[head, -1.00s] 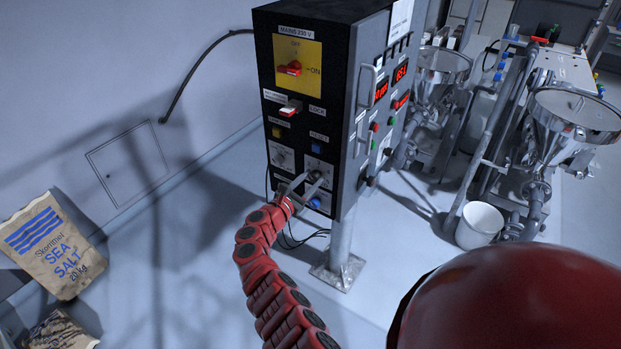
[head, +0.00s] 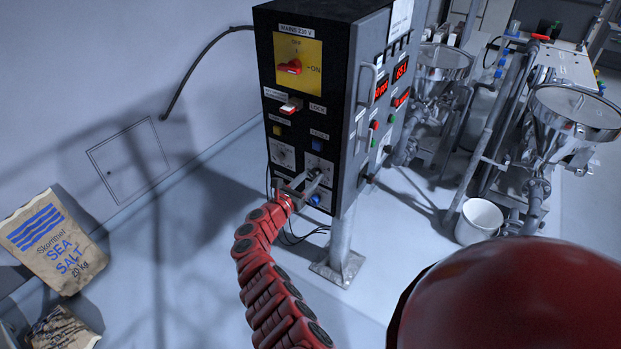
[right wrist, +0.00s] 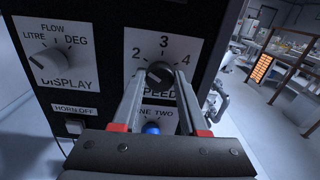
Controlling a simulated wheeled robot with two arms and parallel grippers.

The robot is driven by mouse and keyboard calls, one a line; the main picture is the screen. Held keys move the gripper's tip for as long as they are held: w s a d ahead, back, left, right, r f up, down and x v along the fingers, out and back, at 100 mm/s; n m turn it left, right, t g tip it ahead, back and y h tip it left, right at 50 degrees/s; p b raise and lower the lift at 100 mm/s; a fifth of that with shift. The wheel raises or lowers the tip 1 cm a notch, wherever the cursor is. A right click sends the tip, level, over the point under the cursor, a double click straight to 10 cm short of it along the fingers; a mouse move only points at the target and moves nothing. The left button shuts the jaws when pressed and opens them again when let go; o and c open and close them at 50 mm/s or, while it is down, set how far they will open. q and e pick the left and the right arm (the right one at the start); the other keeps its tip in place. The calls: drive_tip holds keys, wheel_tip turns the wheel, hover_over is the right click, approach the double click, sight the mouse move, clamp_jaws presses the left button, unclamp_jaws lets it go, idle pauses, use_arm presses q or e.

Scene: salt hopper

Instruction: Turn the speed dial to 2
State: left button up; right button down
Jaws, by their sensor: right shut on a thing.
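The speed dial (right wrist: 160,72) is a dark round knob on a white plate marked 2, 3 and 4, on the front of a black control cabinet (head: 345,95). The 2 is at its left, the 3 above, the 4 at its right. My right gripper (right wrist: 162,77) is shut on the knob, one finger on each side. The fingers hide part of the SPEED label, and I cannot tell clearly which number the knob points to. In the head view my right gripper (head: 304,184) reaches the cabinet's lower front. My left gripper is not in view.
Left of the dial is a DISPLAY knob (right wrist: 48,60) with a HORN OFF button (right wrist: 73,127) below. A blue button (right wrist: 151,128) sits just under the dial. Higher up are a selector (head: 291,107) and a red mains switch (head: 290,67). Steel hoppers (head: 573,115) stand at right.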

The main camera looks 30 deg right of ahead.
drive_tip(key=shift+f, duration=0.15)
drive_tip(key=shift+c, duration=2.2)
unclamp_jaws()
drive_tip(key=v, duration=1.7)
drive_tip(key=shift+a, duration=0.15)
